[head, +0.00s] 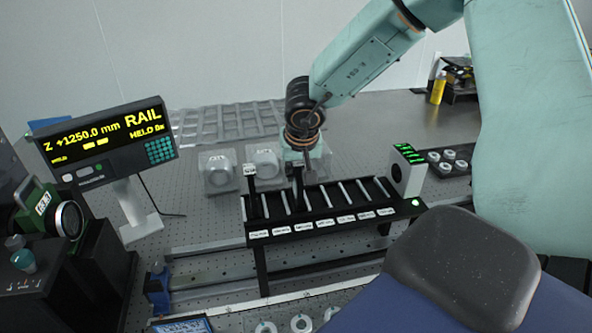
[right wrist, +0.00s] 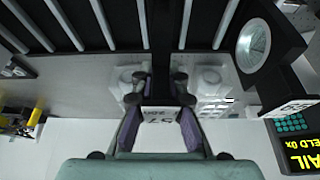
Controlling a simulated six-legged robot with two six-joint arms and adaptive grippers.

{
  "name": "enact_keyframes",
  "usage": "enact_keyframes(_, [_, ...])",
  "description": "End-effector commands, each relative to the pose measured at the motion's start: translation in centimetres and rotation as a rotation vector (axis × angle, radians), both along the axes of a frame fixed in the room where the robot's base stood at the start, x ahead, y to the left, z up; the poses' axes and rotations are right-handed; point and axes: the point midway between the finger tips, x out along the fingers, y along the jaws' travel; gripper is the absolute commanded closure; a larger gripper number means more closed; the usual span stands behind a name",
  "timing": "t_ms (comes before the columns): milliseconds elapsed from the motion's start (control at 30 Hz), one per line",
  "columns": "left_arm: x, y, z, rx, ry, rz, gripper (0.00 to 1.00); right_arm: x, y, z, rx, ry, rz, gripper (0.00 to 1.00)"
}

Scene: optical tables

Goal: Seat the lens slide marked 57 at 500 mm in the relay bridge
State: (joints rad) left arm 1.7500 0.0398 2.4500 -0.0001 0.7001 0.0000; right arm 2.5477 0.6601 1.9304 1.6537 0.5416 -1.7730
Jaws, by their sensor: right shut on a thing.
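The relay bridge (head: 262,236) is a long black rack with pale bars across it and a row of white labels along its front. My right gripper (head: 303,160) is over the middle of the bridge. In the right wrist view my right gripper (right wrist: 158,100) is shut on the lens slide (right wrist: 158,115), whose white label reads 57 upside down. The slide's dark lower part (head: 299,194) reaches down to the bridge between the bars. I cannot tell whether it is in a slot or just above one. My left gripper is not in view.
Another slide with a round lens (right wrist: 253,45) stands at the bridge's left end. A block with green lettering (head: 407,170) stands at its right end. A rail display (head: 105,143) reads Z +1250.0 mm at the left. Pale round-faced blocks (head: 262,163) stand behind the bridge.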

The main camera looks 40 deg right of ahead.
Motion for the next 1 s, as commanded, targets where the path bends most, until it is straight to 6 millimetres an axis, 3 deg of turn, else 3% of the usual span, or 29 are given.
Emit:
enact_keyframes(467, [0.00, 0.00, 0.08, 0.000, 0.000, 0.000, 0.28, 0.02, 0.00, -0.25, 0.000, 0.000, 0.000, 1.00])
enact_keyframes(500, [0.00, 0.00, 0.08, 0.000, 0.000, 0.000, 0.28, 0.03, -0.01, -0.28, -0.001, -0.001, 0.000, 0.87])
enact_keyframes(800, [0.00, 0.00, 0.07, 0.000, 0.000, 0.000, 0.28, 0.03, 0.01, -0.25, -0.001, -0.001, 0.000, 0.61])
enact_keyframes(1000, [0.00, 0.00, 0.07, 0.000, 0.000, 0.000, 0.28, 0.03, 0.00, -0.25, -0.001, -0.001, 0.000, 0.61])
